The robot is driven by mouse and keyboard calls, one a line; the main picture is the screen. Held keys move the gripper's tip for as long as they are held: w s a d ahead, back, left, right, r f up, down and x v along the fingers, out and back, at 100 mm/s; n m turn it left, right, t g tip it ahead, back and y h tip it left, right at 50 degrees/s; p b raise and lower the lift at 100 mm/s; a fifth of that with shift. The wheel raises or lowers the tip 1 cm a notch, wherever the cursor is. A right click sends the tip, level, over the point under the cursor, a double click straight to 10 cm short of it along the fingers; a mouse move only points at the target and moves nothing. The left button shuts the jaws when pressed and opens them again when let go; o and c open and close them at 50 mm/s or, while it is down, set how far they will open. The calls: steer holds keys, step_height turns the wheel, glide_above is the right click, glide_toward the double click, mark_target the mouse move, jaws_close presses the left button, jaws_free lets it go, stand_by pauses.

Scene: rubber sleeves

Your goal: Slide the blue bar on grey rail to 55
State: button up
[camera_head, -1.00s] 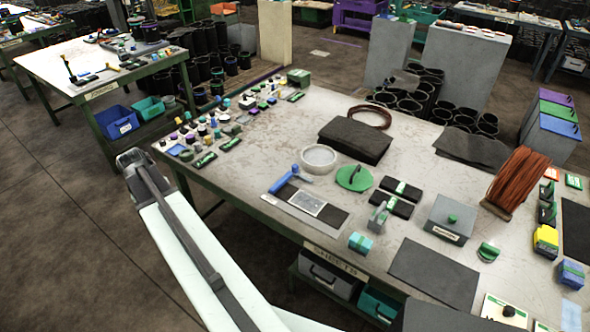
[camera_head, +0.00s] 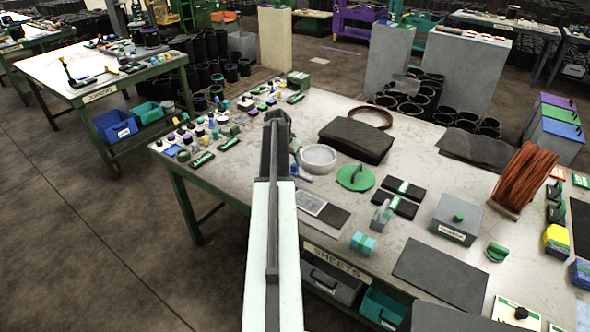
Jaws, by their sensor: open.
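My gripper (camera_head: 278,122) is at the far end of my arm, over the left part of the near table, seen from behind. Its jaws are open, and nothing shows held in them. A small blue piece (camera_head: 294,169) shows just right of my arm, left of the white ring. The rest of it is hidden behind the arm. A light plate (camera_head: 311,202) on a dark strip lies just in front of it. I cannot make out a grey rail or scale marks at this size.
The table (camera_head: 400,230) holds a white ring (camera_head: 318,158), a green disc (camera_head: 355,178), a dark block (camera_head: 356,140), a grey box (camera_head: 457,219) and a copper coil (camera_head: 524,177). Several small parts crowd its left end. A dark sheet (camera_head: 440,273) lies near the front edge.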

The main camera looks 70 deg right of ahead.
mark_target(295, 165)
steer(key=b+x, duration=0.3)
steer(key=x, duration=0.2)
steer(key=shift+f, duration=0.1)
jaws_close()
stand_by(1.2)
